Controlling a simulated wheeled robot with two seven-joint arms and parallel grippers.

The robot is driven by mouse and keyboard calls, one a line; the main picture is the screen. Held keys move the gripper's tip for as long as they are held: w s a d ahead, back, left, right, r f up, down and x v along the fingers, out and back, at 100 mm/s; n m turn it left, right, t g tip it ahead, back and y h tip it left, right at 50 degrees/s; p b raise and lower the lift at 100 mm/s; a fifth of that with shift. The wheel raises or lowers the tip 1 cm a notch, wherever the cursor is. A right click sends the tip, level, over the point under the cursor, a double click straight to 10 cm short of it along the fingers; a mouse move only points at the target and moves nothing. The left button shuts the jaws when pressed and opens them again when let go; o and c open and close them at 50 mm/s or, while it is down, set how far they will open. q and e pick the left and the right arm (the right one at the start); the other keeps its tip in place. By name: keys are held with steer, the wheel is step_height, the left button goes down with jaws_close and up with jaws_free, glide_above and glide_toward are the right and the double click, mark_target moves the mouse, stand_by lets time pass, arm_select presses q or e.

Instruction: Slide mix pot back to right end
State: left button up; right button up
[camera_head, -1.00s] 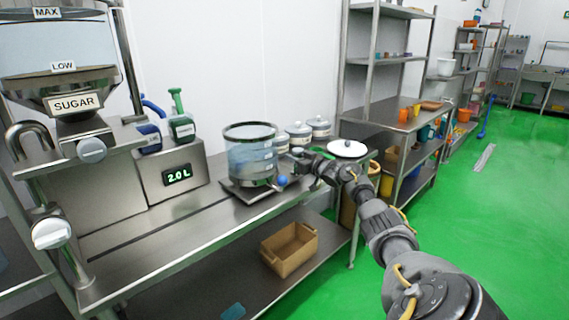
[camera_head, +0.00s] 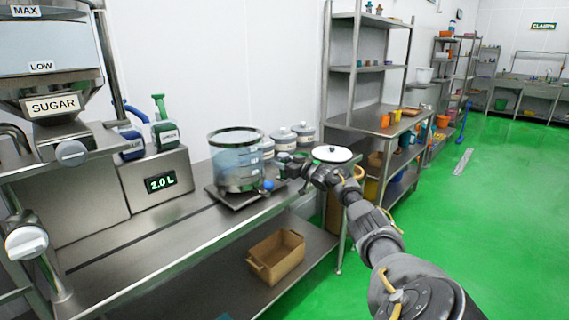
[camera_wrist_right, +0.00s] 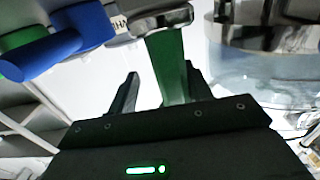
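The mix pot (camera_head: 236,165), a clear round vessel with a dark rim, stands upright on a dark flat base (camera_head: 228,198) on the steel bench. A blue ball knob (camera_head: 268,185) is at its lower right. My right gripper (camera_head: 288,172) is just right of the pot; in the head view its fingers are small and hard to make out. In the right wrist view the fingers (camera_wrist_right: 158,90) stand apart, with a green strip (camera_wrist_right: 166,65) between them that I cannot identify. The pot shows at upper right there (camera_wrist_right: 265,65). My left gripper is out of view.
A sugar hopper (camera_head: 50,65) and a 2.0 L display box (camera_head: 160,183) stand left of the pot. Lidded tubs (camera_head: 285,138) and a white round lid (camera_head: 332,153) are behind my gripper. A brown box (camera_head: 276,257) is on the lower shelf. Bare bench lies left of the pot.

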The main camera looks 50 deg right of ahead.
steer(key=shift+w+a+f, duration=0.1)
steer(key=shift+w+f, duration=0.15)
steer(key=shift+f, duration=0.3)
steer(key=s, duration=0.9)
steer(key=shift+s+f, duration=0.2)
steer(key=shift+f, duration=0.1)
steer(key=shift+s+a, duration=0.1)
steer(key=shift+s, duration=0.7)
